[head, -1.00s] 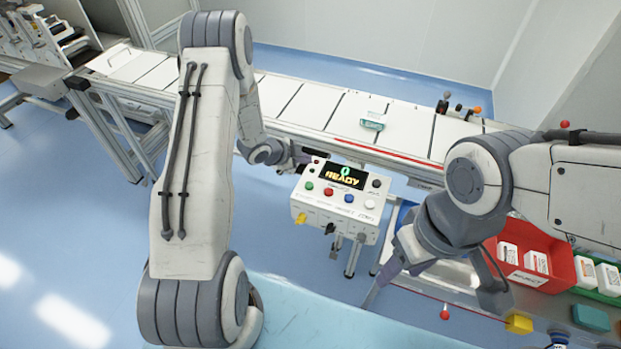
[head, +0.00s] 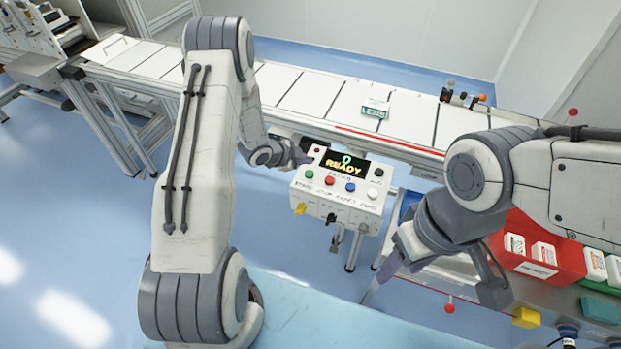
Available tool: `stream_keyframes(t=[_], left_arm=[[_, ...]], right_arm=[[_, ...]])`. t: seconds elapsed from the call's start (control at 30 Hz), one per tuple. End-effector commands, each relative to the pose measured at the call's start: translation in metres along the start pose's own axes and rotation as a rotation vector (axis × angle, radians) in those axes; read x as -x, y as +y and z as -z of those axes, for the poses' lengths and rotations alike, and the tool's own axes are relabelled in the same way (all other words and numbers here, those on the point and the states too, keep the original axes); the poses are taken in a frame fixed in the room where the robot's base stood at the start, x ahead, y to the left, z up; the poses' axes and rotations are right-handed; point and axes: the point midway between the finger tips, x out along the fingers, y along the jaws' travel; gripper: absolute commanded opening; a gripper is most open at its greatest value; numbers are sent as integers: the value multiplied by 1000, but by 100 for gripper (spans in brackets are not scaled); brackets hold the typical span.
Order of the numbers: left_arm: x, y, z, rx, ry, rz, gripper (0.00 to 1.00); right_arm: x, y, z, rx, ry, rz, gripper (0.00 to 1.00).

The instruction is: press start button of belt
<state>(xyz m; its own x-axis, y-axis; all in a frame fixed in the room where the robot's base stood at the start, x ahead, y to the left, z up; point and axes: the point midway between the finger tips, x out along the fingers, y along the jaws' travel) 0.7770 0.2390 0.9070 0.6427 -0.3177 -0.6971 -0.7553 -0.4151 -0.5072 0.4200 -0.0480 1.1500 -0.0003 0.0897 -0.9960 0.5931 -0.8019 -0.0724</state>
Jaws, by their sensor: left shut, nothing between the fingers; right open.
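The white control box (head: 338,203) stands in front of the conveyor belt (head: 309,104). Its display (head: 343,165) reads "0 READY". A row of buttons sits below: green (head: 309,174) at left above a label that seems to read START, then red (head: 329,180), blue (head: 350,187) and white (head: 372,193). My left gripper (head: 301,155) is shut and empty at the box's upper left corner, just above and left of the green button; I cannot tell whether it touches the box. My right gripper (head: 432,296) is open and empty, low and right of the box.
A white and teal pack (head: 375,109) lies on the belt. A red bin (head: 550,262) with white packs stands at right, with a yellow block (head: 526,317) in front.

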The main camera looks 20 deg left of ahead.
Motion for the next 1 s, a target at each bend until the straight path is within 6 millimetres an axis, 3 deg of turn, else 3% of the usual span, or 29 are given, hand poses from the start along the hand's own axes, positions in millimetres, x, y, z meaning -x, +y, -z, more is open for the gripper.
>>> stream_keyframes(t=[0.03, 0.2, 1.0], left_arm=[[-10, 7, -7, 0, 0, 0, 0], [-19, 13, -14, 1, 0, 1, 0], [-19, 14, -14, 1, 0, 0, 0]], right_arm=[[-12, 1, -1, 0, 0, 0, 55], [-24, 2, -1, 1, 0, 0, 55], [-24, 2, -1, 1, 0, 0, 55]])
